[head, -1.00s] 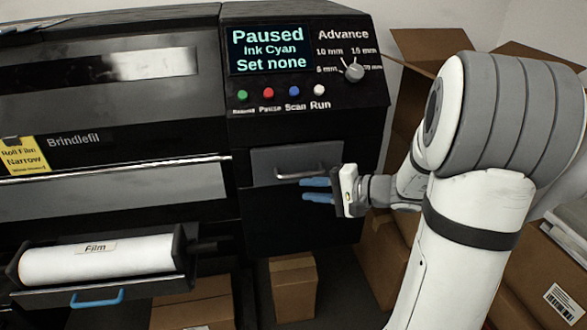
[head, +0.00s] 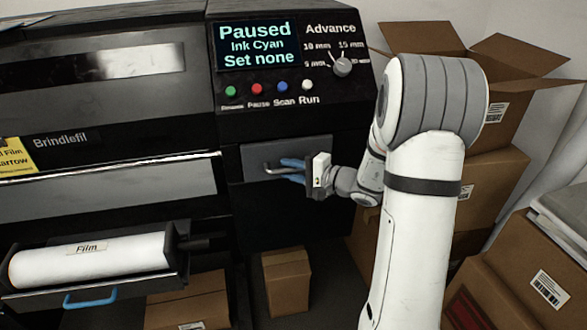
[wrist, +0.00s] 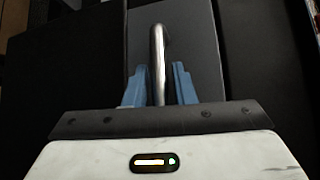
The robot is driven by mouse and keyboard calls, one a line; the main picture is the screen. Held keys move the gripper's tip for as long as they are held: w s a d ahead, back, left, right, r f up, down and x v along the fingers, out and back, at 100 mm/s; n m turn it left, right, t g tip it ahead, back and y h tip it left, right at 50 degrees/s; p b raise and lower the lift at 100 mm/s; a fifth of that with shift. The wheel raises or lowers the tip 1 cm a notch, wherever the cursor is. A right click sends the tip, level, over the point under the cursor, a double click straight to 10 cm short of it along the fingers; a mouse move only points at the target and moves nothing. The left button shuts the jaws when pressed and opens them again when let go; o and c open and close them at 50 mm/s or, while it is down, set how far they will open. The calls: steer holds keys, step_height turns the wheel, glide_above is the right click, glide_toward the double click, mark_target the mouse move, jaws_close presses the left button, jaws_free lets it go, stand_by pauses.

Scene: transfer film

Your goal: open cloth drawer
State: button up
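A grey drawer front (head: 312,151) with a silver bar handle (head: 270,170) sits below the printer's button panel and looks closed. No label shows on it. My gripper (head: 292,170) is at this handle, its blue fingers reaching it from the right. In the wrist view the handle (wrist: 158,62) runs between the two blue fingers of my gripper (wrist: 159,88). A dark gap shows on each side of the handle, so the fingers are open around it and not closed on it.
A film tray (head: 182,279) with a white film roll (head: 90,257) and a blue handle (head: 94,297) stands out at lower left. The display (head: 256,44) reads "Paused". Cardboard boxes (head: 285,278) stand below the printer and at the right.

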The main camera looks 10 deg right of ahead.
steer(key=shift+c, duration=0.4)
jaws_close()
